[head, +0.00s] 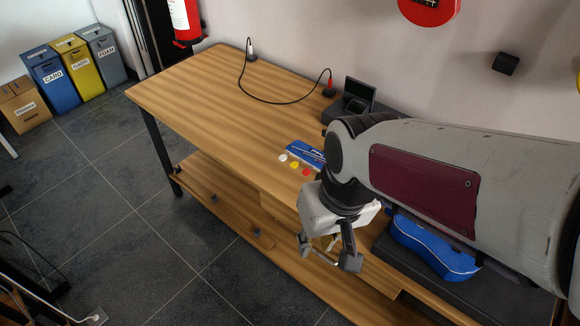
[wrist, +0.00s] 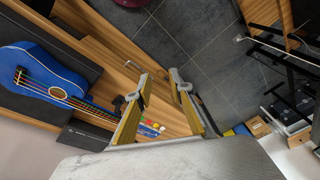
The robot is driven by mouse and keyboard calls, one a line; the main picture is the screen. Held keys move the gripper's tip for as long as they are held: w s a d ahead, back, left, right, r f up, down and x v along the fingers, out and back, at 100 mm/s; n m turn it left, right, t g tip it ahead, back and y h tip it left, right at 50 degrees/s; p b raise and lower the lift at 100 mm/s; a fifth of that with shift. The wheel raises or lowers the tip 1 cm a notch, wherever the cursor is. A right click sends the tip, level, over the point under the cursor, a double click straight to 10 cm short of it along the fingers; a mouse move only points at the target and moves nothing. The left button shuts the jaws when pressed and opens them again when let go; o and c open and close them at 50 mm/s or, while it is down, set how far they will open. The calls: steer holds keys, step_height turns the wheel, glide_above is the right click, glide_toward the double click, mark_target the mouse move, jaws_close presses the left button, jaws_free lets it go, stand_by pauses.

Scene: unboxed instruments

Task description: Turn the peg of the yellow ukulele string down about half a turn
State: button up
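The blue ukulele (head: 432,246) lies on a dark mat at the right of the bench, partly behind my arm in the head view. In the wrist view the ukulele (wrist: 40,78) is at left, with coloured strings running right along its neck. I cannot make out the yellow string's peg in either view. My gripper (head: 328,254) is open and empty over the bench's front side, left of the ukulele and apart from it. In the wrist view its two fingers (wrist: 162,82) stand apart with nothing between them.
The wooden bench (head: 195,85) is clear at its left. A blue card (head: 304,152) lies mid-bench beside white, yellow and red discs (head: 294,165). A black device (head: 357,97) with a cable stands at the back. A dark box (wrist: 85,135) lies near the ukulele's neck.

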steer(key=w+a+f+n+t+y, duration=0.1)
steer(key=w+a+f+t, duration=0.1)
steer(key=w+a+f, duration=0.9)
steer(key=w+a+f+n+t+y, duration=0.1)
steer(key=w+a+f, duration=0.85)
steer(key=a, duration=0.35)
steer(key=w+d+f+n+t+h, duration=0.1)
steer(key=w+f+t+h, duration=0.3)
steer(key=w+f, duration=0.5)
steer(key=d+r+t+h, duration=0.1)
steer(key=d+h, duration=0.1)
steer(key=d, duration=0.1)
steer(key=w+d+r+t+h, duration=0.1)
steer(key=d+h, duration=0.2)
steer(key=d, duration=0.1)
steer(key=d+r+n+t+h, duration=0.1)
steer(key=d+h, duration=0.1)
steer(key=d, duration=0.1)
steer(key=shift+w+d+r+h, duration=0.3)
steer(key=shift+w+d+h, duration=0.05)
steer(key=shift+d+h, duration=0.05)
steer(key=s+d+r+n+h, duration=0.1)
steer(key=d+r+h, duration=0.3)
steer(key=r, duration=0.4)
steer(key=shift+s+d+r+n+h, duration=0.2)
steer(key=shift+s+d+n+h, duration=0.2)
steer(key=shift+s+h, duration=0.3)
steer(key=shift+d, duration=0.1)
